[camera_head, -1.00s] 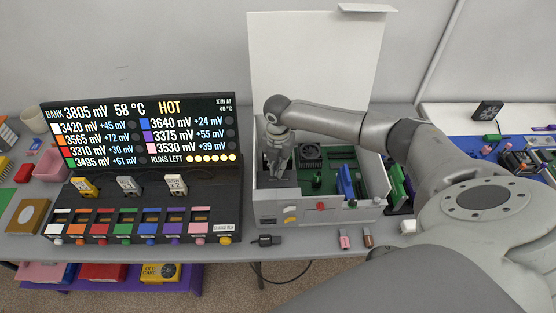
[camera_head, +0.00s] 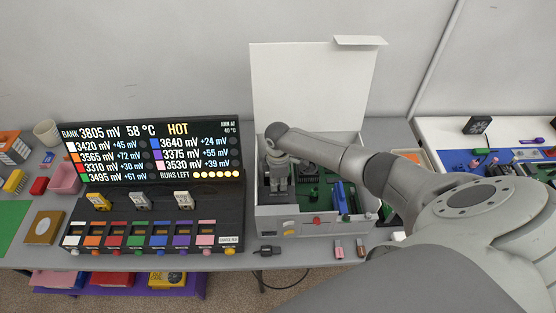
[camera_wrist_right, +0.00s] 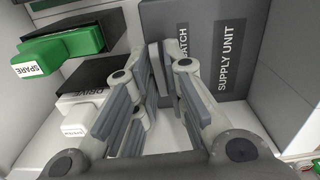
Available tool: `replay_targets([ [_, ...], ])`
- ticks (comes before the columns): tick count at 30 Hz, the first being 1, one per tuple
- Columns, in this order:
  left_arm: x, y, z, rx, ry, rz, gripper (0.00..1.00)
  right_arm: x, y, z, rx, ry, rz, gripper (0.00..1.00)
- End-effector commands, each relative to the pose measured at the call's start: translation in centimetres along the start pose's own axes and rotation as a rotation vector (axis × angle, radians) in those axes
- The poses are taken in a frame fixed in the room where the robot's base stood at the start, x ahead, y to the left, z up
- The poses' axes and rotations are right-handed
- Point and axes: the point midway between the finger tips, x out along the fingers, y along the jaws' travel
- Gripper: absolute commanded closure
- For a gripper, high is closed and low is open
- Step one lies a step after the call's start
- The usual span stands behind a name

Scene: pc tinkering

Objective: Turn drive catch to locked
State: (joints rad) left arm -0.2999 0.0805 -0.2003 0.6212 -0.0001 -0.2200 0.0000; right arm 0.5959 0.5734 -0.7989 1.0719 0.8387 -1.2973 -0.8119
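The open white PC case (camera_head: 300,227) stands on the table, right of the display panel. My right gripper (camera_head: 279,190) reaches down into its left part. In the right wrist view, my right gripper (camera_wrist_right: 150,75) points at a dark grey block (camera_wrist_right: 225,60) labelled "SUPPLY UNIT", with a partly covered label ending in "ATCH" beside it. The gap between the fingertips looks narrow. My left gripper is out of view.
A green block (camera_wrist_right: 60,50) labelled "SPARE" is at the upper left in the wrist view. The case holds a fan (camera_head: 307,169) and a blue module (camera_head: 340,197). The display panel (camera_head: 150,150) stands close at left. A black connector (camera_head: 268,250) lies before the case.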

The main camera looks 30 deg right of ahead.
Motion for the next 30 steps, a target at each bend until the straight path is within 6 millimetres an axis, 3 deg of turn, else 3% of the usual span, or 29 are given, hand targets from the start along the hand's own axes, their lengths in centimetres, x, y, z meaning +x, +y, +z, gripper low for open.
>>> replay_targets([
  [3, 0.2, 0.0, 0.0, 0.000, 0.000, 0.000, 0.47, 0.0, 0.1, 0.0, -0.003, 0.001, 0.003, 0.73],
  [11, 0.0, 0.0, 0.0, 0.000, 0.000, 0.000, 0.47, -0.1, 0.1, 0.0, -0.006, 0.000, 0.002, 0.73],
  [17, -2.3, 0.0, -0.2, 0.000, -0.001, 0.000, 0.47, -2.5, 0.1, 0.0, -0.006, 0.001, 0.002, 0.73],
  [30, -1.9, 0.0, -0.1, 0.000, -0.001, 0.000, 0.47, -5.9, 0.1, 0.0, -0.007, 0.001, 0.003, 0.73],
])
